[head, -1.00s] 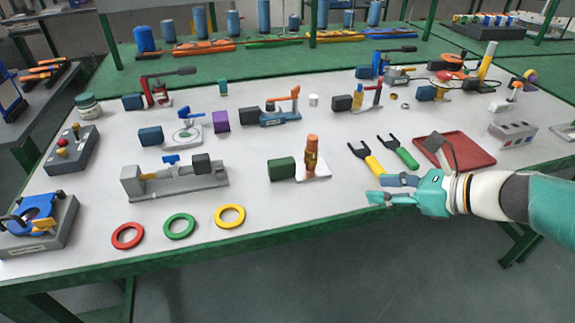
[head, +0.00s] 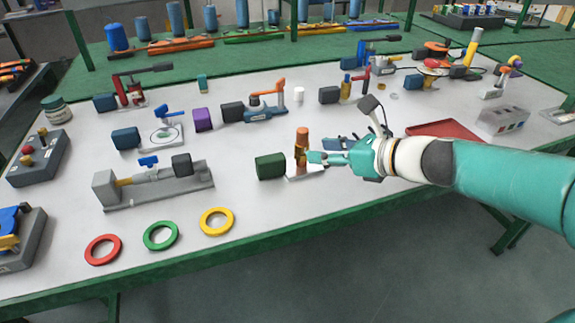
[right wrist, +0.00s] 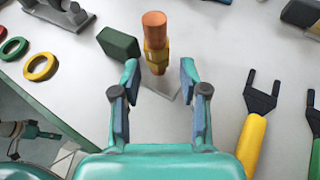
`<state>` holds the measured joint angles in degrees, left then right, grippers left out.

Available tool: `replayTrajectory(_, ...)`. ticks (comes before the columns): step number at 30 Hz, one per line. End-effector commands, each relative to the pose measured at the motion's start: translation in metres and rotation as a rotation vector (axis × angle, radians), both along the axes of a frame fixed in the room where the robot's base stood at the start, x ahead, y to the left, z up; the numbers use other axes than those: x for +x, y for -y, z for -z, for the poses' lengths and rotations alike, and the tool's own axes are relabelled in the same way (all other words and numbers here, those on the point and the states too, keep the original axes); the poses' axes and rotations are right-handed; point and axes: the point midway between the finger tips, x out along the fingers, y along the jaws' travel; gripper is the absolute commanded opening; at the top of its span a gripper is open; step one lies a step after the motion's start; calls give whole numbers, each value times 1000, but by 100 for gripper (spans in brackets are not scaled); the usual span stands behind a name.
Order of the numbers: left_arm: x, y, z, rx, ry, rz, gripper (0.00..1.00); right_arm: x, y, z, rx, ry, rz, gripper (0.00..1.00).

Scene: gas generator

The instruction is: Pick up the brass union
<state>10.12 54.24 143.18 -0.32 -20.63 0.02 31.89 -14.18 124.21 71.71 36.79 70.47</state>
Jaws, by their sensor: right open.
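The brass union (head: 302,146) stands upright on a small pale plate (head: 305,172) near the table's front. It has a copper-coloured top. In the right wrist view the brass union (right wrist: 156,54) stands just beyond and between the fingertips. My right gripper (head: 318,158) is open and empty, close to its right side in the head view; its two fingers (right wrist: 160,76) spread on either side of the plate in the right wrist view. The fingers partly cover the union's lower part in the head view.
A dark green block (head: 270,167) stands immediately left of the union. A yellow-handled fork tool (right wrist: 254,130) lies right of the gripper. A grey vise-like fixture (head: 150,185) and coloured rings (head: 160,236) are further left. A red tray (head: 445,130) is at right.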

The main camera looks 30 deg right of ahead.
Motion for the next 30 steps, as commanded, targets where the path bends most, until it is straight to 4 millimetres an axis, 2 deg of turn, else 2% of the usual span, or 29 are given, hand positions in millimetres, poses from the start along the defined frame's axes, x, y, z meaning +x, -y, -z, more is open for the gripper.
replayTrajectory(5,0,0,4,0,0,0,58,7,-3,6,-1,0,-1,44)
replayTrajectory(11,0,0,18,0,0,0,58,28,-13,25,1,-1,-3,44)
replayTrajectory(15,0,0,20,0,0,0,58,42,-17,28,0,0,-2,44)
replayTrajectory(24,0,0,20,0,0,0,58,46,-17,28,-2,0,1,44)
replayTrajectory(30,0,0,20,0,0,0,58,45,-17,28,-2,0,1,10)
